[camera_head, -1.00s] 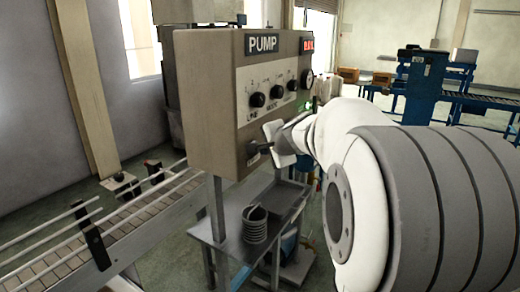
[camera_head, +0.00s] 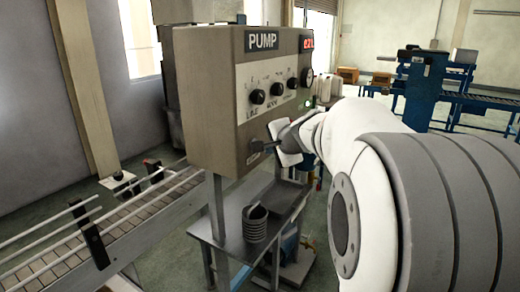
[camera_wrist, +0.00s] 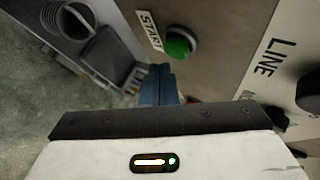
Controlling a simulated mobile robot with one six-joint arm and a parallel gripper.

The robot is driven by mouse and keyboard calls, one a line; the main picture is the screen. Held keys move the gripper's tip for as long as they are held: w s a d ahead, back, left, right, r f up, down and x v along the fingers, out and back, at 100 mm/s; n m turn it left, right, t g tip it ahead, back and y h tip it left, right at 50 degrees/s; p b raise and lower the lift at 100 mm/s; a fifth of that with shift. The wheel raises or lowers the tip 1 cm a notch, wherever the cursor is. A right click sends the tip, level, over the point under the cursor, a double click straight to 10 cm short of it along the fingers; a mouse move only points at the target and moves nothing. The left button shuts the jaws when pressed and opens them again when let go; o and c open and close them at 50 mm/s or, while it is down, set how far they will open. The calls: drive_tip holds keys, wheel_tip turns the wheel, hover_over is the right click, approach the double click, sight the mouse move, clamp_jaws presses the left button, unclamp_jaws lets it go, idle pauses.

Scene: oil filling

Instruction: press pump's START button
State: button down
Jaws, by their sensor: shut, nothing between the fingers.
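The pump control box (camera_head: 208,105) is a beige panel with a PUMP label, on the left of centre in the head view. The green START button (camera_wrist: 180,42) shows clearly in the wrist view, beside its white START label (camera_wrist: 150,30). My gripper (camera_wrist: 159,72) is shut and empty. In the wrist view its fingertips are just below and left of the button, with no visible contact. In the head view my gripper (camera_head: 264,146) is at the lower part of the panel face, and I cannot make out the green button there.
Black knobs (camera_head: 257,97) sit above my gripper on the panel. A red digital display (camera_head: 307,43) and a gauge (camera_head: 307,77) are at the panel's right edge. A roller conveyor (camera_head: 130,220) runs at left.

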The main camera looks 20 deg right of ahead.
drive_tip(key=shift+s+d+b, duration=0.6)
drive_tip(key=shift+s+d, duration=0.2)
drive_tip(key=shift+s, duration=0.2)
drive_tip(key=shift+s+d+b, duration=0.6)
drive_tip(key=shift+s+d, duration=0.15)
drive_tip(key=shift+s, duration=0.25)
drive_tip(key=s+a+f+n+g+y, duration=0.1)
drive_tip(key=s+a+f+n+g, duration=0.4)
drive_tip(key=s+a+f+n, duration=0.7)
drive_tip(key=s+a+f+n+g+h, duration=0.1)
drive_tip(key=s+a+f+n+g, duration=0.1)
drive_tip(key=s, duration=0.4)
drive_tip(key=s+a+f+n+g, duration=0.1)
drive_tip(key=s+a+f+n, duration=0.1)
drive_tip(key=s+f, duration=0.2)
drive_tip(key=shift+s+a+g+h, duration=0.25)
drive_tip(key=shift+s+g+h, duration=0.15)
drive_tip(key=shift+s, duration=0.65)
idle(0.5)
